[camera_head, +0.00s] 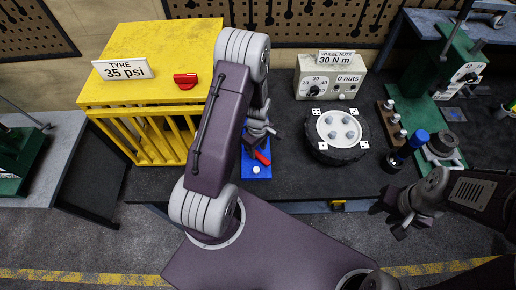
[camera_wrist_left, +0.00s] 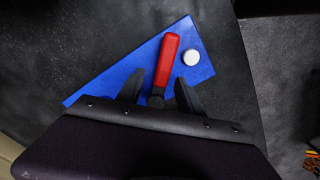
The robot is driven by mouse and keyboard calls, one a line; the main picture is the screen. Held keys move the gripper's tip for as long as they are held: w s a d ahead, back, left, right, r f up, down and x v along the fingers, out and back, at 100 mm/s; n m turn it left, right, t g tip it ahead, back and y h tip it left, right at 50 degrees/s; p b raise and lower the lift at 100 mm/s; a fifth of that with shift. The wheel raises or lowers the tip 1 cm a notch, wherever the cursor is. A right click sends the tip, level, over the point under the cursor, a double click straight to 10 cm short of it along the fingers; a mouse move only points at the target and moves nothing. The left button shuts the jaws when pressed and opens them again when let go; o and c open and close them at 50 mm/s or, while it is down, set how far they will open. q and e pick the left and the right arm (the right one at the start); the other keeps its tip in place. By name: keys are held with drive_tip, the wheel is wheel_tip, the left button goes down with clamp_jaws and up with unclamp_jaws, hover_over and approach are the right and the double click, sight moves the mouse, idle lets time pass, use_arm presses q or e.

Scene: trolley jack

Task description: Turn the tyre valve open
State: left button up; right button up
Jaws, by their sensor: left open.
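A red lever handle (camera_wrist_left: 165,58) with a dark pivot end lies over a blue plate (camera_wrist_left: 200,52) in the left wrist view. A round white button (camera_wrist_left: 191,58) sits beside it. My left gripper (camera_wrist_left: 161,83) is open, with one finger on each side of the lever's lower end; I cannot tell whether they touch it. In the head view the left gripper (camera_head: 260,131) is above the blue plate (camera_head: 256,171), partly hiding the red lever (camera_head: 263,157). A red knob (camera_head: 185,80) sits on the yellow cage (camera_head: 150,45). My right gripper (camera_head: 392,214) is at the bench's front right.
A sign reading TYRE 35 psi (camera_head: 123,69) stands on the cage. Right of the plate lie a wheel (camera_head: 338,150) and, behind it, a beige wheel-nuts box (camera_head: 318,83). A blue-topped tool (camera_head: 416,140) and green equipment (camera_head: 432,75) stand farther right.

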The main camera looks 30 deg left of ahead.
use_arm(q)
drive_tip(key=shift+f, duration=0.45)
drive_tip(key=shift+s+f, duration=0.1)
drive_tip(key=shift+f, duration=0.1)
drive_tip(key=shift+s+d, duration=0.2)
drive_tip(key=shift+s, duration=0.05)
drive_tip(key=shift+w+a, duration=0.1)
drive_tip(key=shift+w, duration=0.05)
clamp_jaws()
drive_tip(key=shift+w, duration=0.1)
idle(0.5)
